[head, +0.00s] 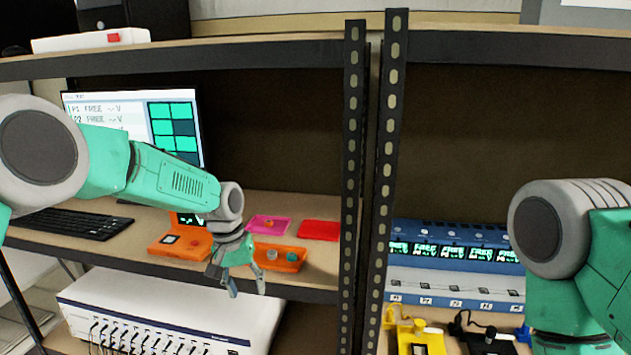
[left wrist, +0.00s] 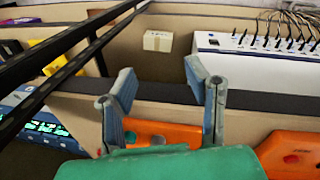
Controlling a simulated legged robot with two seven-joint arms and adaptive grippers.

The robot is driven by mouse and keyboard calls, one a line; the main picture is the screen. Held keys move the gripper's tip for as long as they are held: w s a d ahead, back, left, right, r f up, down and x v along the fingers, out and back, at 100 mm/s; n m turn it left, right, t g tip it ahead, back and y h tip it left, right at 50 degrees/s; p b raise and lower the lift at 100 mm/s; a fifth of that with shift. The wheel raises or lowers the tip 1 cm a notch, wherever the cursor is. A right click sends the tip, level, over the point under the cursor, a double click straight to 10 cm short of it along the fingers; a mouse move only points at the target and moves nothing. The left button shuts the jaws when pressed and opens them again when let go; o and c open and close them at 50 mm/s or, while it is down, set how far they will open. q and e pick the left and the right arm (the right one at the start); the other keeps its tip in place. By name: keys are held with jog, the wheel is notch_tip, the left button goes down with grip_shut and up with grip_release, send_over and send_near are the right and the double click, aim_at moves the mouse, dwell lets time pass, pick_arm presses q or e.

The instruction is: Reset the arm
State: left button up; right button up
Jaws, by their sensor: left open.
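My left arm reaches in from the left in the head view. Its gripper (head: 236,283) hangs in front of the shelf edge, pointing down, open and empty. In the left wrist view the two fingers of the left gripper (left wrist: 160,100) stand apart with nothing between them. An orange tray (head: 290,262) with small round items lies on the shelf just right of and behind the gripper. My right arm shows at the right edge of the head view; its gripper is out of the picture.
An orange device (head: 180,243), a pink tray (head: 268,225), a red tray (head: 318,231), a keyboard (head: 72,224) and a monitor (head: 135,125) occupy the left shelf. Metal posts (head: 390,150) divide the shelves. A white multichannel box (head: 160,315) sits below. A blue rack unit (head: 455,265) stands right.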

pick_arm(q)
jog(key=s+a+f+b, duration=0.2)
jog(key=s+f+b, duration=0.1)
jog(key=s+f, duration=0.85)
jog(key=s+a+f+b, duration=0.2)
jog(key=s+f+b, duration=0.2)
jog(key=s+f, duration=0.75)
jog(key=s+a+f+y+b, duration=0.1)
jog(key=s+a+f+b, duration=0.2)
jog(key=s, duration=0.7)
jog(key=s+a+f+b, duration=0.3)
jog(key=s+a+f, duration=0.4)
jog(key=s, duration=0.3)
jog(key=shift+s+a+m+y, duration=0.15)
jog(key=shift+s+m+y, duration=0.25)
pick_arm(e)
notch_tip(320, 180, down, 13)
jog(key=a, duration=0.1)
jog(key=shift+s, duration=0.15)
pick_arm(q)
jog(key=shift+d, duration=0.35)
pick_arm(e)
jog(key=shift+d+f, duration=0.15)
jog(key=shift+d, duration=0.2)
pick_arm(q)
jog(key=shift+a+f, duration=0.1)
jog(key=shift+a, duration=0.15)
pick_arm(e)
jog(key=shift+a, duration=0.25)
